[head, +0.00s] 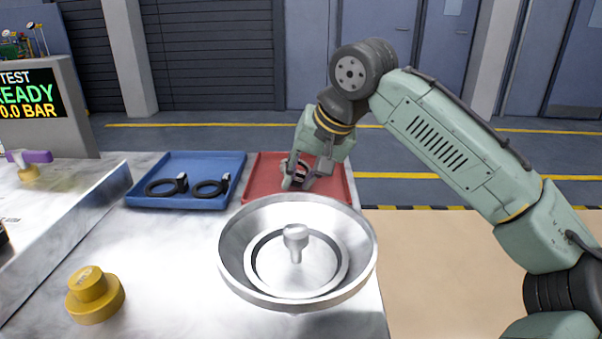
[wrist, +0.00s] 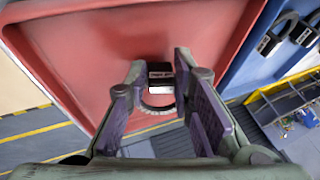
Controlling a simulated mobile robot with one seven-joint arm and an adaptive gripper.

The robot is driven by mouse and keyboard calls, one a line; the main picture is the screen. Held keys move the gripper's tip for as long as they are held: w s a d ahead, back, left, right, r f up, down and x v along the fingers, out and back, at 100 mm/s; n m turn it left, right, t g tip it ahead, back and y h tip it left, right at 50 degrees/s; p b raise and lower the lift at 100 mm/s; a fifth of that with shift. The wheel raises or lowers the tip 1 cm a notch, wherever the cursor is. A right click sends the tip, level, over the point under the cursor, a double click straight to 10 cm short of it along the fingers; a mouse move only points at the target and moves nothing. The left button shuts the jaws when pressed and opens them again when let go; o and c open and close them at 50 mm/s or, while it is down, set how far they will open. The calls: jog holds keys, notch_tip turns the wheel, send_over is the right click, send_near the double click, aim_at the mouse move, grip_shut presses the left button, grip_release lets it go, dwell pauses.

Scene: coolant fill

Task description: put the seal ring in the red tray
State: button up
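The red tray (head: 255,187) lies at the back right of the bench, and it fills much of the wrist view (wrist: 90,50). A black seal ring with an upright tag (wrist: 160,75) shows in the red tray, between my fingers; in the head view it is partly hidden by them (head: 301,171). My gripper (head: 298,185) points down over the tray. Its fingers (wrist: 160,62) stand apart on either side of the tag, with narrow gaps, so it looks open.
A blue tray (head: 193,162) with two more black rings stands left of the red tray. A metal bowl-shaped housing (head: 232,257) with a central knob stands just in front. A yellow stepped cap (head: 93,297) sits at the front left. The floor lies right of the bench.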

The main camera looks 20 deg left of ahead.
jog(key=o, duration=0.3)
jog(key=shift+o, duration=0.2)
jog(key=shift+d+r, duration=0.1)
jog(key=shift+r, duration=0.35)
jog(key=v, duration=1.1)
jog(key=shift+r+p, duration=0.25)
jog(key=shift+p, duration=0.15)
jog(key=shift+s, duration=0.1)
dwell(0.4)
